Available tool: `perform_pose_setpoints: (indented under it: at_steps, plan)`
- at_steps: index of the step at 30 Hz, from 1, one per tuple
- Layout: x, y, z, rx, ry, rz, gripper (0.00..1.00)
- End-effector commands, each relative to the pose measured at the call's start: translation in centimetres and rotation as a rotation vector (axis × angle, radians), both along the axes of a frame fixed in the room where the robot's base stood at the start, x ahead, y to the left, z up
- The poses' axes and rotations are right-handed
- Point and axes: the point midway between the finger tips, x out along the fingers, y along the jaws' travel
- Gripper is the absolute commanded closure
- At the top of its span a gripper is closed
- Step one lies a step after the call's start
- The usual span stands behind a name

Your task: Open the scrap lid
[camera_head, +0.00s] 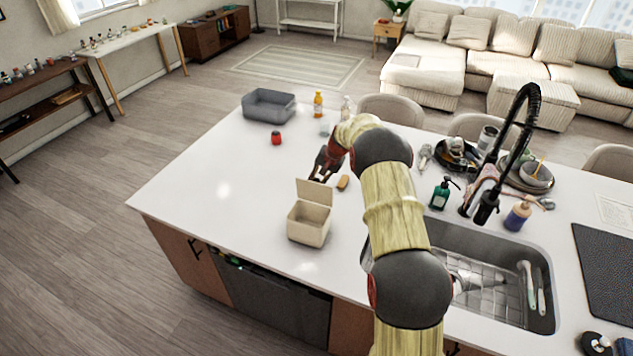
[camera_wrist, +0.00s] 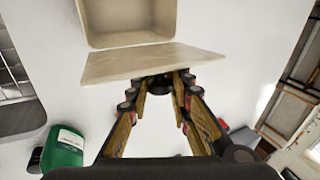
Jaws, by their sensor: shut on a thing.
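The beige scrap bin (camera_head: 308,226) stands on the white island counter. Its lid (camera_head: 314,193) is raised steeply at the bin's back edge, and the bin's inside shows. My gripper (camera_head: 319,178) is at the lid's upper edge, on the far side from the bin's opening. In the wrist view, the lid (camera_wrist: 150,63) lies across the front of my gripper (camera_wrist: 160,84), with the open bin (camera_wrist: 128,40) beyond it. The fingertips are at the lid's edge, shut on it; the exact contact is partly hidden by dark finger parts.
A brown sponge or brush (camera_head: 343,183) lies right of the lid. A grey tub (camera_head: 269,106), a red jar (camera_head: 276,138) and a yellow bottle (camera_head: 318,104) stand farther back. The sink (camera_head: 490,280), black faucet (camera_head: 515,150) and green soap bottle (camera_head: 441,193) are right. The counter's left is clear.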

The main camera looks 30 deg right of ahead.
Motion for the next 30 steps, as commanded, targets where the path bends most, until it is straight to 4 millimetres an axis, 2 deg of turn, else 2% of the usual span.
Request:
perform_pose_setpoints:
  at_steps: [7,8,18,26,30]
  plan:
    - [-0.2,-0.1,-0.3,0.0,0.004,0.0,1.0]
    - [-0.2,-0.1,-0.3,0.0,0.004,0.0,0.8]
    - [0.0,-0.1,0.0,-0.001,0.001,0.0,0.62]
    - [0.0,-0.1,0.1,-0.001,-0.001,0.0,0.62]
    - [-0.2,-0.3,1.0,-0.002,-0.003,0.0,0.62]
